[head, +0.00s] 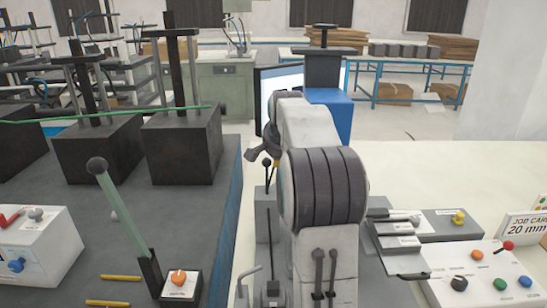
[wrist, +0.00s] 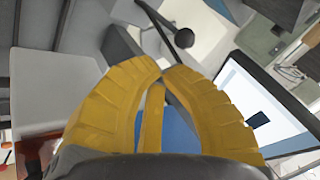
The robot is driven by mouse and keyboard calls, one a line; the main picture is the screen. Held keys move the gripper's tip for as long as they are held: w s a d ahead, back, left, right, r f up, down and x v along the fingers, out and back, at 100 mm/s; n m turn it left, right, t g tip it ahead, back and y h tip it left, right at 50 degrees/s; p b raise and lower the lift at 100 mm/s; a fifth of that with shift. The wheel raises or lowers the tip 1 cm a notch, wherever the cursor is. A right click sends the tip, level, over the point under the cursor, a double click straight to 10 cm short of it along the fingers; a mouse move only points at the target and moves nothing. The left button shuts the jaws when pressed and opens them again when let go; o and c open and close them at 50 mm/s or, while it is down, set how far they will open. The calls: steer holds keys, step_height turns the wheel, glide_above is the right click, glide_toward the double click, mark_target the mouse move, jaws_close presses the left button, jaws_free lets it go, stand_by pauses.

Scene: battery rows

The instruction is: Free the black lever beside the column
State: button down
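A thin black lever with a round knob (head: 266,163) stands left of my arm in the head view, beside a dark grey upright block (head: 267,215). My gripper's yellow fingers (wrist: 163,70) meet at the tips, apart from the knob. A narrow yellow strip shows between them; what it is cannot be told. My arm hides most of the gripper in the head view.
A monitor (wrist: 265,110) is close on the gripper's right. A button panel (head: 490,280) and job card (head: 522,228) are at right.

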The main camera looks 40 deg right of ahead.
mark_target(267, 175)
steer(key=x, duration=0.7)
steer(key=shift+w+f, duration=0.1)
steer(key=shift+p, duration=0.3)
steer(key=shift+g+y, duration=0.4)
steer(key=shift+g, duration=0.1)
steer(key=shift+w+d+f+p, duration=0.15)
steer(key=shift+w+d+p, duration=0.6)
steer(key=shift+p, duration=0.9)
steer(key=shift+w+d+f+p, duration=0.15)
steer(key=shift+w+d+p, duration=0.35)
steer(key=shift+w+p, duration=0.8)
steer(key=shift+s+p, duration=0.3)
steer(key=shift+s, duration=0.05)
steer(key=shift+s+a+b, duration=0.15)
steer(key=shift+s+b, duration=0.05)
steer(key=shift+b, duration=0.15)
